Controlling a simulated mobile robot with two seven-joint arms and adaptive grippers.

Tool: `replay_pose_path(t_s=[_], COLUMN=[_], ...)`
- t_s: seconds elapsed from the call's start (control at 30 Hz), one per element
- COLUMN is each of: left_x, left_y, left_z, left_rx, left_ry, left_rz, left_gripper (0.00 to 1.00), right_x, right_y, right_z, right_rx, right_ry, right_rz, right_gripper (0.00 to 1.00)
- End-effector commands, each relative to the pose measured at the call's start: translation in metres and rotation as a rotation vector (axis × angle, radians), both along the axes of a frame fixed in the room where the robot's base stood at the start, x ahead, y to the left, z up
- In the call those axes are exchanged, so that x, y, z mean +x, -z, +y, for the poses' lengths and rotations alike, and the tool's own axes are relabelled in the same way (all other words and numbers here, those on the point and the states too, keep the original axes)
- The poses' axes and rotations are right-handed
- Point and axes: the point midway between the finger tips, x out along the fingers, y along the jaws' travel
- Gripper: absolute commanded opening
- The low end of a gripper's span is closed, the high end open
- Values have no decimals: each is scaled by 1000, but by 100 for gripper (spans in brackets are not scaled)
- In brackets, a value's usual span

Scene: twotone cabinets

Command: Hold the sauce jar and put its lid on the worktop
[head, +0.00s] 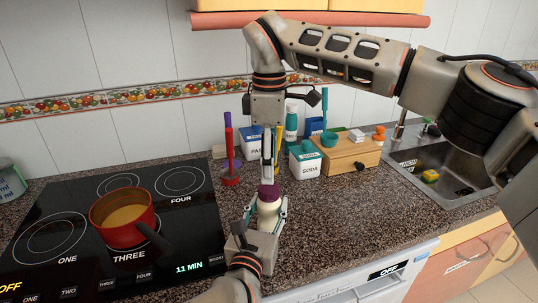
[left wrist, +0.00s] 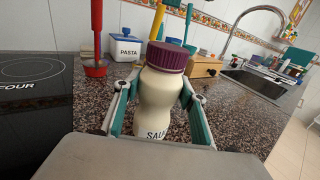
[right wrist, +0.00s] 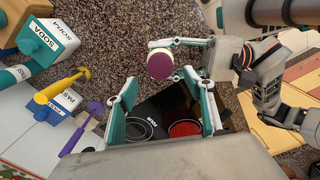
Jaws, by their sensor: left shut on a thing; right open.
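The sauce jar (left wrist: 158,95) is cream-coloured, upright, with "SAL..." lettering partly visible. Its purple lid (left wrist: 167,57) sits on top of it. My left gripper (head: 266,222) is shut around the jar's body, and its fingers (left wrist: 158,108) flank the jar in the left wrist view. My right gripper (head: 267,165) points down above the lid, apart from it. In the right wrist view its fingers (right wrist: 163,115) are open with nothing between them, and the lid (right wrist: 160,63) shows beyond them. The speckled worktop (head: 340,215) surrounds the jar.
A black hob with a red pot (head: 125,217) is at the left. A PASTA canister (head: 252,143), a SODA canister (head: 305,163) and a wooden box (head: 345,155) stand behind. The sink (head: 440,175) is at the right. The worktop right of the jar is clear.

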Motion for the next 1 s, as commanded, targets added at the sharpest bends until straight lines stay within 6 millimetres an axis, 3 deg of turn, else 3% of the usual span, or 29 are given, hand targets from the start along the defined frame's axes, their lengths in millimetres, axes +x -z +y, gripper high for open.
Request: replay_pose_path(t_s=[0.2,0.4,0.8,0.93,0.97,1.0], left_x=[0,0,0,0,0,0], left_y=[1,1,1,1,1,1], left_z=[0,0,0,0,0,0], left_rx=[0,0,0,0,0,0], left_ry=[0,0,0,0,0,0], left_rz=[2,2,2,2,2,2], left_gripper=[0,0,0,0,0,0], right_x=[-1,0,0,0,0,0], right_y=[35,56,62,62,62,62], right_z=[0,0,0,0,0,0], right_rx=[0,1,1,1,1,1], right_ry=[-2,-2,-2,-2,-2,-2], right_rz=[3,2,0,0,0,0], right_gripper=[52,52,52,19,12,12])
